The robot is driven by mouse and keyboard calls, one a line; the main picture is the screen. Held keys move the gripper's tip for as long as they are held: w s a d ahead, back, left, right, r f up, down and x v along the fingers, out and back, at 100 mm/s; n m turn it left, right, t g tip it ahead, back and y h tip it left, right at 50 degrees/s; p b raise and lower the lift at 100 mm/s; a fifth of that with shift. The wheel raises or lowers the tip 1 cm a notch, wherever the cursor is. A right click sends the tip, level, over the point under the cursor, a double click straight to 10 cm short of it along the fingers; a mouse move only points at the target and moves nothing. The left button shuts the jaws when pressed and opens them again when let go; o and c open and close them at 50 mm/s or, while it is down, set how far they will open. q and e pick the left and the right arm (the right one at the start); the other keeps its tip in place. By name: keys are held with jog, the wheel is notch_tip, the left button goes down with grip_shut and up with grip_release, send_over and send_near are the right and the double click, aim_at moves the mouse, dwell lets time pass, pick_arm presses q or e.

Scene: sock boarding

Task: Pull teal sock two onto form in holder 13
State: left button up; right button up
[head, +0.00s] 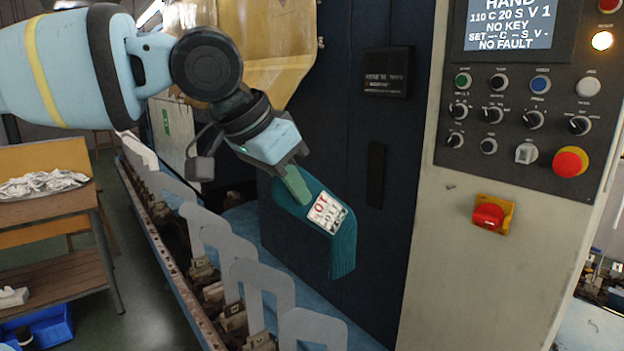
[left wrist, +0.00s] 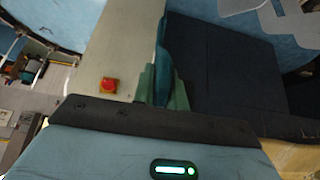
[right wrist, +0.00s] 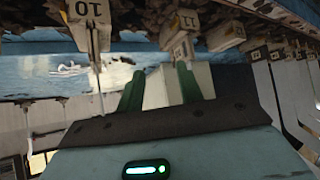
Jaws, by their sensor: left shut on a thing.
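The teal sock (head: 343,250) hangs from my left gripper (head: 297,187), with a printed white label on its side. In the left wrist view the fingers close on a teal strip of the sock (left wrist: 163,70). The sock hangs in the air to the right of the row of grey flat forms (head: 262,275), apart from them. The number of holder 13 cannot be read in any view. My right gripper (right wrist: 160,85) is outside the head view. Its green fingers stand apart, with a pale block behind or between them, near holders tagged 10 (right wrist: 88,10) and 11 (right wrist: 187,22).
The forms stand in a rail (head: 170,265) running from back left to front. A dark cabinet (head: 350,150) and a control panel (head: 530,110) with an emergency stop stand to the right. A wooden table (head: 60,210) with pale cloths is at left.

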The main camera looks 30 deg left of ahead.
aim_at(290, 211)
pick_arm(q)
jog(key=shift+s+a+r, duration=0.1)
jog(key=shift+s, duration=0.2)
pick_arm(e)
jog(key=shift+s+a, duration=0.2)
jog(key=shift+s, duration=0.2)
pick_arm(q)
jog(key=shift+w+f+b, duration=0.1)
jog(key=shift+f+b, duration=0.2)
jog(key=shift+f, duration=2.65)
pick_arm(e)
jog(key=shift+s+f, duration=0.3)
jog(key=shift+f, duration=0.25)
jog(key=shift+f, duration=0.1)
jog(key=shift+w+r, duration=0.1)
jog(key=shift+r, duration=0.15)
jog(key=shift+f, duration=0.1)
